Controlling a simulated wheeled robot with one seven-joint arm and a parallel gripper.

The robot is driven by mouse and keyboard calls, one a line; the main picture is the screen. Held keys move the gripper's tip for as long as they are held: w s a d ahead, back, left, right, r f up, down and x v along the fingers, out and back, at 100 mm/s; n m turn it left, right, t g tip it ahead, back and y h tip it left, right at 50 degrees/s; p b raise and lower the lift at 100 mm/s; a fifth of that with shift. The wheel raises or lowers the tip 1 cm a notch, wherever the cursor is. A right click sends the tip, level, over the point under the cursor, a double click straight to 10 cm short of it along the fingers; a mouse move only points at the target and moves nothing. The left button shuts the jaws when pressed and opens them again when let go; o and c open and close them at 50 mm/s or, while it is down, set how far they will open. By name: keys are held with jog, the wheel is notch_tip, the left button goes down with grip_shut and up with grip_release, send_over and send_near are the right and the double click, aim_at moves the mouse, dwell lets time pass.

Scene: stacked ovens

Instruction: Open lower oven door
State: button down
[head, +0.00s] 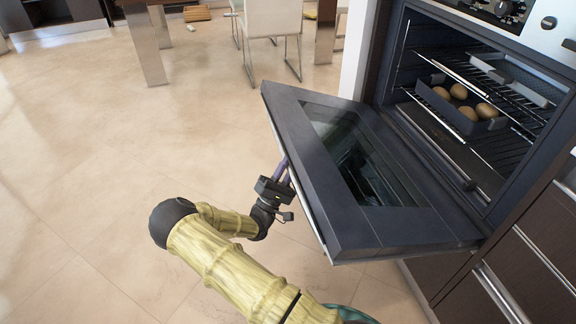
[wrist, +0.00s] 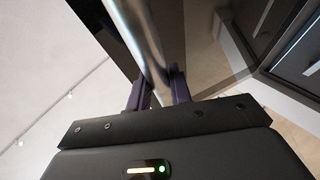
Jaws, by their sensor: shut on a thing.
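The lower oven door (head: 350,180) is swung down and out, tilted partway open, with its dark glass window showing. The oven cavity (head: 470,100) behind it is exposed. My gripper (head: 281,170) is at the door's outer face, by its left edge in the head view. In the wrist view my gripper (wrist: 160,88) has its two purple fingers on either side of the silver handle bar (wrist: 148,50), shut on it. In the head view the fingertips are partly hidden by the door.
A tray with several round buns (head: 462,104) sits on a rack inside the oven. Dark drawers (head: 520,240) are below it. A white chair (head: 272,22) and table legs stand at the back. The tiled floor (head: 110,170) at left is clear.

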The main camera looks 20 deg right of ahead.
jog(key=shift+d+f, duration=0.1)
jog(key=shift+d, duration=0.05)
jog(key=c, duration=1.3)
grip_release()
jog(key=shift+s+a+f, duration=0.15)
jog(key=shift+a+f, duration=0.2)
jog(key=shift+a, duration=0.1)
jog(key=p+v, duration=0.1)
jog(key=v, duration=1.5)
jog(key=shift+f+p, duration=0.2)
jog(key=shift+p, duration=0.15)
